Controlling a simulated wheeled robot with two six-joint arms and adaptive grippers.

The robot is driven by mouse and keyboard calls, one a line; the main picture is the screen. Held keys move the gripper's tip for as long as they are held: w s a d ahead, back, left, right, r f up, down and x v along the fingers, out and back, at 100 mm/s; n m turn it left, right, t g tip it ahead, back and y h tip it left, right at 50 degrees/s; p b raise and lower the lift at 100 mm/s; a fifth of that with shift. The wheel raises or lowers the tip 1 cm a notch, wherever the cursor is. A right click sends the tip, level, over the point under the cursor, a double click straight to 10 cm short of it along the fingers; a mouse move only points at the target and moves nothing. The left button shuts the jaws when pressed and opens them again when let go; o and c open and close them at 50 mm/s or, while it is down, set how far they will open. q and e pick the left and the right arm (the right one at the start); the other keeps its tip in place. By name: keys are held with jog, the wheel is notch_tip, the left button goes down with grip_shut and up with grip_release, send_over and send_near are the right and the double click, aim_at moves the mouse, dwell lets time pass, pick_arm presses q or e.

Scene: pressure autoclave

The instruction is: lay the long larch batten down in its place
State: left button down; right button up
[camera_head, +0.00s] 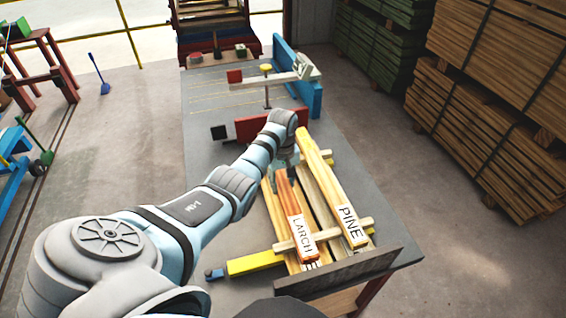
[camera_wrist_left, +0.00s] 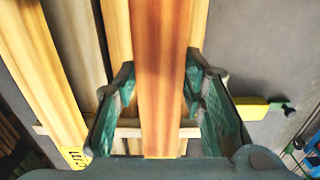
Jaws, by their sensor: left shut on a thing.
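The larch batten (camera_head: 291,205) is orange-brown with a white LARCH label at its near end. My left gripper (camera_head: 286,160) is shut on it near its far part. In the left wrist view the batten (camera_wrist_left: 160,70) runs between the two green-padded fingers (camera_wrist_left: 160,105). It lies over paler battens and a crosswise pale bearer (camera_head: 295,243); I cannot tell whether it touches them. The pale pine batten (camera_head: 328,185), labelled PINE, lies to its right, apart from it; it also shows at left in the wrist view (camera_wrist_left: 38,75). My right gripper is out of view.
A dark upright board (camera_head: 338,273) stands at the near end of the grey table (camera_head: 375,190). A yellow bar (camera_head: 255,264) sticks out to the left. Red and blue fixtures (camera_head: 297,85) stand farther back. Timber stacks (camera_head: 480,130) stand at right on the floor.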

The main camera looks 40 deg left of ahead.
aim_at(283, 184)
pick_arm(q)
jog(key=shift+w+f, duration=0.15)
jog(key=shift+f, duration=0.35)
jog(key=c, duration=1)
grip_release()
jog(key=shift+c, duration=0.2)
jog(key=shift+r, duration=0.2)
notch_tip(283, 184, up, 13)
jog(key=p, duration=0.1)
jog(key=shift+p, duration=0.3)
jog(key=shift+f, duration=0.15)
